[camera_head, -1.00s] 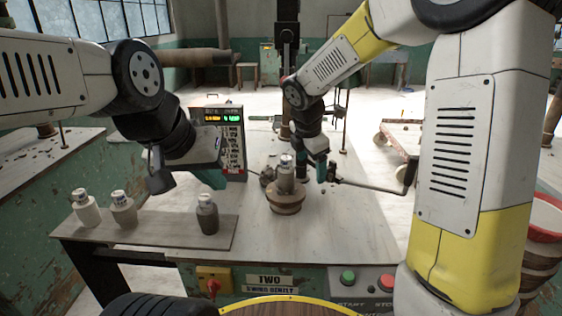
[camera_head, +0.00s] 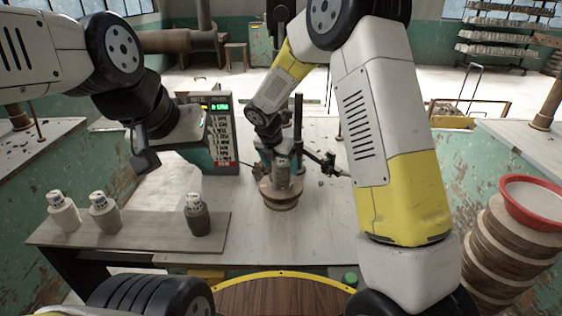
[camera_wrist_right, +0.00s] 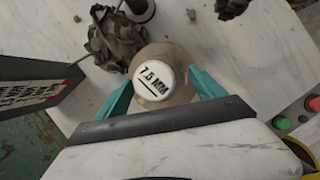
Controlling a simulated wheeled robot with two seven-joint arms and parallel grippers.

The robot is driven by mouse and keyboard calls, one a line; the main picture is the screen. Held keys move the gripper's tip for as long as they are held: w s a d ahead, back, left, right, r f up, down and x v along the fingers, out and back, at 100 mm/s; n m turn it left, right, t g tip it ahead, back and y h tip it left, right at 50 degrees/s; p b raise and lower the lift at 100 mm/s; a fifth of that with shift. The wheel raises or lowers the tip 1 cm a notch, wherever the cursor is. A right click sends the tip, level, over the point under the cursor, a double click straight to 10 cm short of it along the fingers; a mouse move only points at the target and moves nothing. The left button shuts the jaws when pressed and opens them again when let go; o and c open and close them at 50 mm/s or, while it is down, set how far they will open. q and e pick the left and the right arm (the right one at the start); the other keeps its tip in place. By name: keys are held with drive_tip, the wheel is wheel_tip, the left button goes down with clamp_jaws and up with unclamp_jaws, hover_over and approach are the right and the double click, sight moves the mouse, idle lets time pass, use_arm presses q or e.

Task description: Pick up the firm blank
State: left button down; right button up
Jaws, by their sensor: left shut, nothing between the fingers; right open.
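A grey-brown blank with a white cap (camera_head: 282,168) stands upright on a round wheel head (camera_head: 280,199) at the middle of the table. In the right wrist view its cap (camera_wrist_right: 155,73) reads "7.5 MM". My right gripper (camera_wrist_right: 160,90) is open, with one teal finger on each side of this blank; I cannot tell whether they touch it. In the head view the right gripper is partly hidden by the blank and arm. My left gripper (camera_head: 198,150) is shut and empty, above the table beside the display box. Which blank is firm is not readable from the head view.
A display box (camera_head: 222,135) stands behind. Clay trimmings (camera_wrist_right: 112,38) lie beside the wheel. Stacked bats with a red basin (camera_head: 530,203) are at right.

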drive_tip(key=shift+x, duration=1.35)
drive_tip(key=shift+r, duration=0.1)
clamp_jaws()
